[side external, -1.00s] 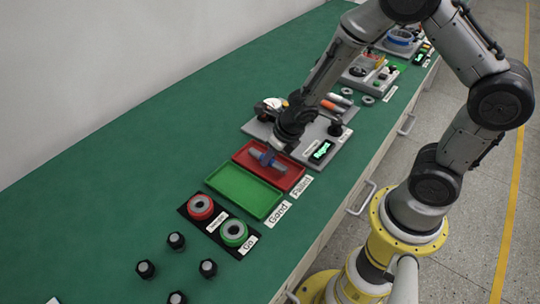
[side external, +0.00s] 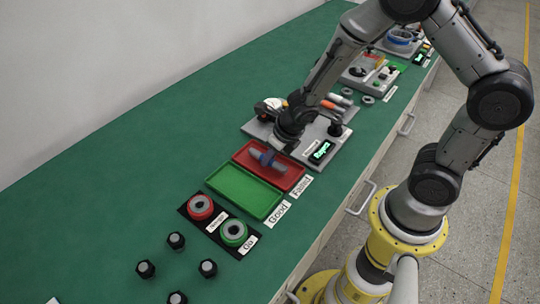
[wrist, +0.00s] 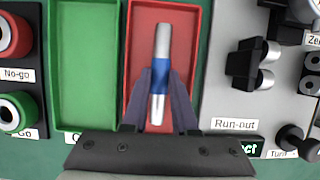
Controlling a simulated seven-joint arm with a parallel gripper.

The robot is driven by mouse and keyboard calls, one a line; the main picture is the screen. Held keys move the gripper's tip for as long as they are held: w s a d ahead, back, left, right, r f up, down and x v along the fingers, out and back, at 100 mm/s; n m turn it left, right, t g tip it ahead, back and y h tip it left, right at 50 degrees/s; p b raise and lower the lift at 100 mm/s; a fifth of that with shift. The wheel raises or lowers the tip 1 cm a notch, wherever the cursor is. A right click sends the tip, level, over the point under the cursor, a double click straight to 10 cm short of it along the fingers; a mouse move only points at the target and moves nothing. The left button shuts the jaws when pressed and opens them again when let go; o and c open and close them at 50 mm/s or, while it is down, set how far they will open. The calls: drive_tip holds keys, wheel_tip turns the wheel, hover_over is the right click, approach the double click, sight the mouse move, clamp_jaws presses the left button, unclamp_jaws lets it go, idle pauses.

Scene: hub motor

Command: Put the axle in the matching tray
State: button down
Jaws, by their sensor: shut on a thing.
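The axle (side external: 262,157) is a silver shaft with a blue middle sleeve; it also shows in the wrist view (wrist: 161,45). My gripper (wrist: 160,80) is shut on the blue sleeve, one finger on each side. In the side view my gripper (side external: 272,155) points down over the red tray (side external: 293,179), labelled Failed. In the wrist view the axle lies lengthwise within the outline of the red tray (wrist: 139,35). I cannot tell whether it touches the floor. The green tray (side external: 243,189), labelled Good, is beside it and empty.
A grey run-out gauge plate (wrist: 220,90) adjoins the red tray; its lit green display (wrist: 250,148) shows "ect", the rest covered. The go and no-go ring gauges (side external: 235,232) stand beyond the green tray. Several black knobs (side external: 176,241) stand farther along the bench.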

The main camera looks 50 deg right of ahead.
drive_tip(key=shift+f, duration=0.45)
idle(0.5)
idle(0.3)
drive_tip(key=shift+c, duration=1)
unclamp_jaws()
drive_tip(key=shift+f, duration=0.1)
drive_tip(key=s+d+r+m+t+h, duration=0.1)
drive_tip(key=s+d+r+m, duration=0.2)
drive_tip(key=r+m, duration=0.6)
drive_tip(key=s+d+r+m+h, duration=0.1)
drive_tip(key=s+d+r+m, duration=0.15)
drive_tip(key=r+m, duration=0.65)
drive_tip(key=s+a+r+m+y, duration=0.1)
drive_tip(key=s+r+m, duration=0.2)
drive_tip(key=s+m, duration=0.4)
drive_tip(key=s+a+r+m+y, duration=0.1)
drive_tip(key=s+a+r+m, duration=0.1)
drive_tip(key=s+r+m, duration=0.2)
drive_tip(key=s+m, duration=0.3)
drive_tip(key=m, duration=0.4)
drive_tip(key=shift+s+a+r, duration=0.2)
drive_tip(key=shift+s+a, duration=0.05)
drive_tip(key=shift+s, duration=0.15)
